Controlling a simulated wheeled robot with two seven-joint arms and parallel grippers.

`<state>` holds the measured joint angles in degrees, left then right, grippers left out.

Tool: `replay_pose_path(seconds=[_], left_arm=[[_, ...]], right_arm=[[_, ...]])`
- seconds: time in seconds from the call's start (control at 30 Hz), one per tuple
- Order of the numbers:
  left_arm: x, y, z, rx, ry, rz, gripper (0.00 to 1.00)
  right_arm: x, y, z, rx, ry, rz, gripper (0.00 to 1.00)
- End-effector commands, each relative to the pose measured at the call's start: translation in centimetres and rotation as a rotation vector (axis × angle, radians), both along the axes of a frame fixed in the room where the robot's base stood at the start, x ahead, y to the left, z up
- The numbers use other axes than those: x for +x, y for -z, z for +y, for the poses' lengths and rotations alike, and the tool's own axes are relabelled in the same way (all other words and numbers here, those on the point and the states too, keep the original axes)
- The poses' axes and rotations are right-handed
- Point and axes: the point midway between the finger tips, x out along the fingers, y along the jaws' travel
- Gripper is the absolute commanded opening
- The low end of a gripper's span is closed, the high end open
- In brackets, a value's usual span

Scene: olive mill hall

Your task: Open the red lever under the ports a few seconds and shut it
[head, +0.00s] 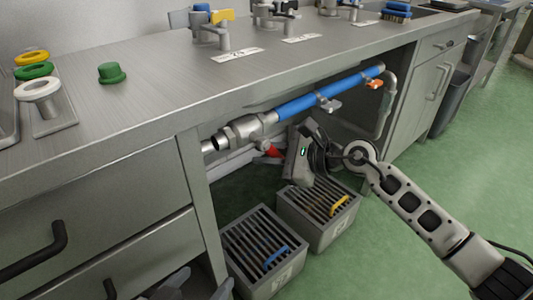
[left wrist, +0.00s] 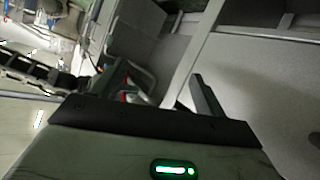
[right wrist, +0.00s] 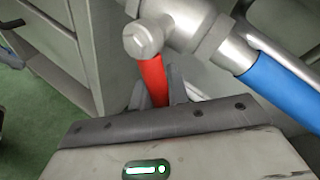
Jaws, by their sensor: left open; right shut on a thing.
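The red lever (head: 268,149) sits on a metal valve (head: 246,131) in the pipe run under the counter. It points down and to the right, at an angle to the blue pipe (head: 312,98). My right gripper (head: 283,153) is shut on the lever's outer part. In the right wrist view the lever (right wrist: 154,80) runs from the valve (right wrist: 145,36) down between the fingers, which hide its end. My left gripper (head: 197,285) is open and empty, low at the bottom edge of the head view; its fingers (left wrist: 158,92) show apart in the left wrist view.
Two slotted grey crates (head: 233,240) stand on the green floor below the pipe, one with a blue handle, one with yellow. An orange handle (head: 374,84) is farther right on the pipe. Drawers (head: 95,190) flank the opening on the left, a cabinet (head: 425,95) on the right.

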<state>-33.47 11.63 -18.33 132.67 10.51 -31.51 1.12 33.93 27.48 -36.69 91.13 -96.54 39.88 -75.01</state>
Motion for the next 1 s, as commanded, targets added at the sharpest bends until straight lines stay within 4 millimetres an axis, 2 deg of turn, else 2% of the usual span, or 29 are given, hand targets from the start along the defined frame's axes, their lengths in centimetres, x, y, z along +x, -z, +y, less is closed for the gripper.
replay_pose_path(seconds=[0.03, 0.07, 0.13, 0.63, 0.77, 1.0], left_arm=[[0.0, 0.0, 0.0, 0.0, 0.0, 0.0, 0.73], [0.0, 0.0, 0.0, 0.0, 0.0, 0.0, 0.73], [0.0, 0.0, 0.0, 0.0, 0.0, 0.001, 0.73], [-0.2, 0.1, -0.1, 0.004, 0.008, 0.005, 0.73], [-0.3, -0.1, -0.1, 0.007, 0.009, 0.01, 0.73], [-0.5, 0.9, 0.1, 0.025, 0.01, 0.047, 0.73]], right_arm=[[-0.1, 0.3, -0.1, -0.006, -0.003, 0.006, 0.0], [-0.1, 0.3, -0.1, -0.006, -0.003, 0.006, 0.19], [-0.1, 0.3, 0.0, -0.005, -0.003, 0.006, 0.38], [-0.3, -0.1, -0.5, -0.001, 0.001, 0.003, 0.38], [-1.1, -0.6, -2.1, -0.004, 0.002, 0.003, 0.38], [-3.9, -2.1, -6.9, -0.007, 0.002, 0.003, 0.38]])
